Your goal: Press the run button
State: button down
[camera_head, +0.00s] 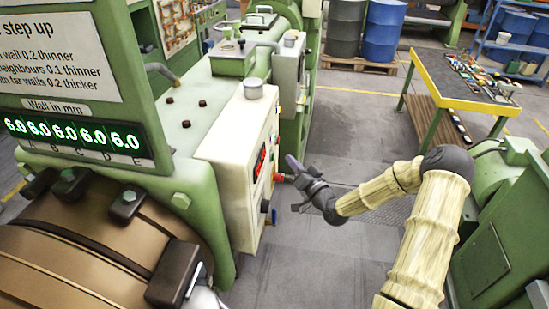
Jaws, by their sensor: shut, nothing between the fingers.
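The control panel (262,165) is on the right side face of a cream box on the green machine, seen at a steep angle. I cannot tell which of these is the run button, and no label on this face is readable. My gripper (292,178) is shut and empty, just right of the panel. It is close to the red knob; I cannot tell whether it touches it.
A wall readout (75,138) shows 6.0 in every column. A notice (55,55) stands above it. The grey floor (330,255) below my arm is clear.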

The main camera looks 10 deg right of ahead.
jog(key=d, duration=0.1)
jog(key=s+d, duration=0.1)
jog(key=d, duration=0.1)
jog(key=shift+w+a, duration=0.1)
dwell(0.8)
